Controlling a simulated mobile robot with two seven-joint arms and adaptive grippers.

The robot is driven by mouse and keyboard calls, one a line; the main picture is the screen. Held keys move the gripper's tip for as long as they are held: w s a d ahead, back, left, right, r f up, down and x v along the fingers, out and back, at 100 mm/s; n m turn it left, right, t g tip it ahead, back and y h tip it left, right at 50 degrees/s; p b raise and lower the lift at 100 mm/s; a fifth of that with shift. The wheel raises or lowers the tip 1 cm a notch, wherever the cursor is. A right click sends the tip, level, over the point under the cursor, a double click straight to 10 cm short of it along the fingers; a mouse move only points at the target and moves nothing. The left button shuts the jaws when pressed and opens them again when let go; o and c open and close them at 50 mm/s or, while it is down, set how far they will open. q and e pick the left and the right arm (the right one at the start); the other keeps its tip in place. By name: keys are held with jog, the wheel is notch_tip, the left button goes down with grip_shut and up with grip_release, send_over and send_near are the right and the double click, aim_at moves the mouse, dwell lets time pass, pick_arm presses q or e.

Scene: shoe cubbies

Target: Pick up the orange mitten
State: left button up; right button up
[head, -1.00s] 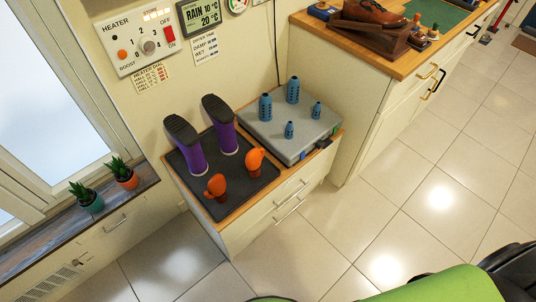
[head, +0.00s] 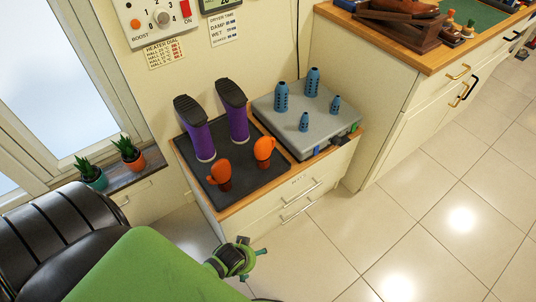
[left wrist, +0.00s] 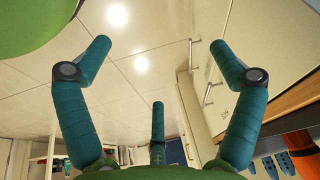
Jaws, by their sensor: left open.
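Two orange mittens stand upright on a black mat (head: 248,187) on the low cabinet: the left one (head: 219,172) near the front left edge, the right one (head: 264,150) farther right. Each has a darker reddish-brown lower part. My left gripper (head: 257,255) is in front of and below the cabinet's front, apart from both mittens. In the left wrist view its teal fingers (left wrist: 160,45) are spread with nothing between them. An orange patch at that view's right edge (left wrist: 292,146) is probably a mitten, partly cut off. My right gripper is not in view.
Two purple boots (head: 199,138) stand upside down behind the mittens. A grey unit (head: 280,117) with several blue posts stands to the right. The cabinet front has handles (head: 300,192). Potted plants (head: 128,152) stand on the left sill. Tiled floor (head: 400,220) is open on the right.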

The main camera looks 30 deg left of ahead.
pick_arm(q)
jog(key=w+a+r+n+t+b, duration=0.1)
jog(key=w+a+r+t+b, duration=0.25)
jog(key=w+r, duration=0.35)
jog(key=n+t+y+b, duration=0.2)
jog(key=t+b, duration=0.1)
jog(key=t, duration=0.3)
send_near(263, 156)
jog(key=x, duration=0.2)
jog(key=f+x, duration=0.1)
jog(key=x, duration=0.2)
jog(key=shift+s, duration=0.2)
jog(key=w, duration=0.3)
jog(key=shift+w+a+f+b, duration=0.25)
jog(key=shift+a+b, duration=0.05)
jog(key=shift+a, duration=0.05)
jog(key=shift+b+x, duration=0.4)
jog(key=shift+x, duration=1.45)
jog(key=shift+d, duration=0.1)
jog(key=c, duration=1.2)
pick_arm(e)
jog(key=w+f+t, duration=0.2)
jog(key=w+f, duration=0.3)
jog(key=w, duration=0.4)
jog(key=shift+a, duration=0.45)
